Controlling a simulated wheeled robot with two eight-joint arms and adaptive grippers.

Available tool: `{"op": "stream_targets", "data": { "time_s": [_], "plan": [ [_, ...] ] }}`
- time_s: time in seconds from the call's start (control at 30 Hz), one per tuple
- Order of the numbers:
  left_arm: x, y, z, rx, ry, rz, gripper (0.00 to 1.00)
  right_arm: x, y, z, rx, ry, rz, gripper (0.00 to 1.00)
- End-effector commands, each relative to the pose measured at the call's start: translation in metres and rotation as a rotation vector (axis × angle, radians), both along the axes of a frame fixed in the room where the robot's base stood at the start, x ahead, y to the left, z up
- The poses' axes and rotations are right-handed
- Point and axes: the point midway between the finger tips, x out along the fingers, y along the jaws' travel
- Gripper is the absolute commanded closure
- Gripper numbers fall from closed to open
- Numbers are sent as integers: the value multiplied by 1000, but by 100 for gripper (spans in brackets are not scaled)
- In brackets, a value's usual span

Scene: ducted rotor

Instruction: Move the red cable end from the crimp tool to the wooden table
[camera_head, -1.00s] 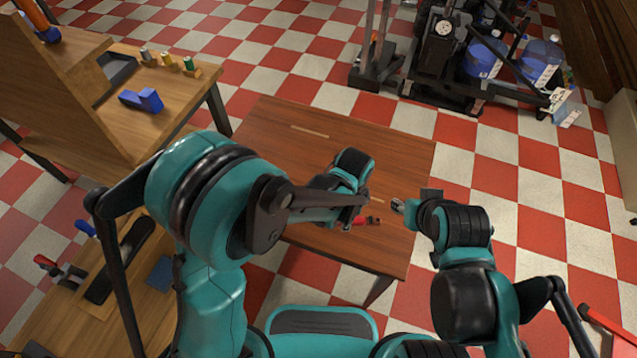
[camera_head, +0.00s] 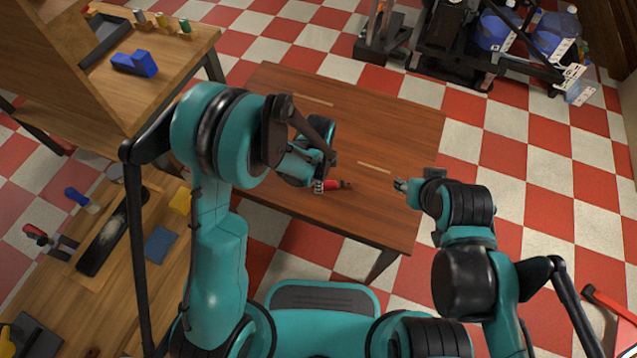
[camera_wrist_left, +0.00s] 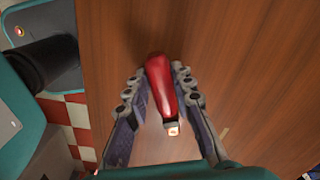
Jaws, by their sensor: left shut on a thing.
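My left gripper (camera_head: 320,187) is shut on the red cable end (camera_head: 338,185), over the front part of the wooden table (camera_head: 390,130). In the left wrist view, the cable end (camera_wrist_left: 162,85) is a glossy red, tapered piece with a small pale tip, between the two fingers (camera_wrist_left: 160,92). The table's brown top (camera_wrist_left: 240,70) fills most of that view. I cannot tell whether the cable end touches the tabletop. My right gripper (camera_head: 402,185) is at the table's right edge, its jaws too small to read. I cannot make out the crimp tool.
A workbench (camera_head: 150,95) at the upper left holds a blue block (camera_head: 134,64) and several small coloured pieces. A lower bench at the left carries a black tray (camera_head: 105,238) and tools. Dark machinery (camera_head: 455,45) stands behind the table. The table's middle and back are clear.

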Motion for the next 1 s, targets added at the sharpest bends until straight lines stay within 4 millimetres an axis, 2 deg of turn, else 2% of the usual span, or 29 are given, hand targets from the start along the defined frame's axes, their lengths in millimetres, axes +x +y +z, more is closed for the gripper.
{"op": "stream_targets", "data": {
  "time_s": [0.3, 0.33, 0.4, 0.77, 0.87, 1.0],
  "plan": [
    [0, 0, -3, 0, 0, 0, 100, 0, 0, -3, 0, 0, 0, 60],
    [0, 0, -2, 0, 0, 0, 71, 0, 0, -3, 0, 0, 0, 60],
    [0, 0, -1, 0, 0, 0, 56, 0, 0, -2, 0, 0, 0, 60],
    [0, 0, 2, 0, 0, 0, 56, 0, 0, 2, 0, 0, 0, 60],
    [-1, 0, 14, 0, 0, 0, 56, 0, 0, 8, 0, 0, 0, 60],
    [-1, 0, 45, 0, 0, 0, 56, 0, 0, 21, 0, 0, 0, 60]
  ]
}}
